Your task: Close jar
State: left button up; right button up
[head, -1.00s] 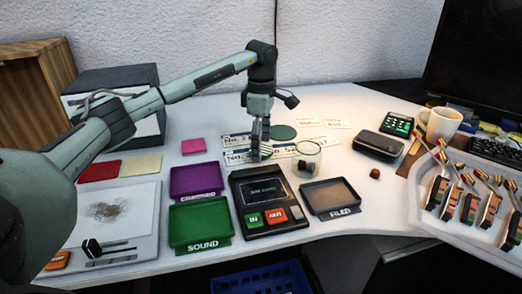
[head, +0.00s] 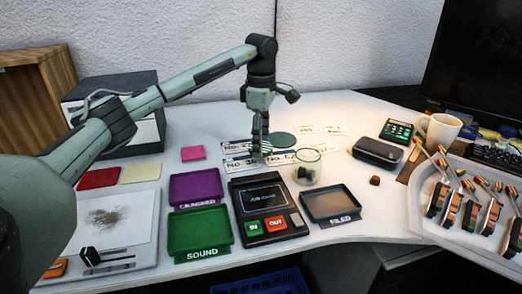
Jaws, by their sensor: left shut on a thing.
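A clear glass jar (head: 307,170) stands upright and open on the table, with dark bits inside. My left gripper (head: 259,154) points down to the left of the jar, over the printed number strips, and does not touch the jar. My right gripper is not in view.
A black device (head: 266,226) with IN and OUT buttons, a FILED tray (head: 331,205), a purple tray (head: 195,188) and a green SOUND tray (head: 198,228) stand in front.

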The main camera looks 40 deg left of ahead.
pick_arm(q)
jog(key=s+a+r+b, duration=0.1)
jog(key=s+a+r, duration=0.4)
jog(key=s+r, duration=0.3)
jog(key=shift+s+a, duration=0.35)
jog(key=shift+s, duration=0.8)
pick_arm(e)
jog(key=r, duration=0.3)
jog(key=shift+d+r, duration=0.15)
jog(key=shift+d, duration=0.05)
pick_arm(q)
jog(key=shift+d, duration=0.1)
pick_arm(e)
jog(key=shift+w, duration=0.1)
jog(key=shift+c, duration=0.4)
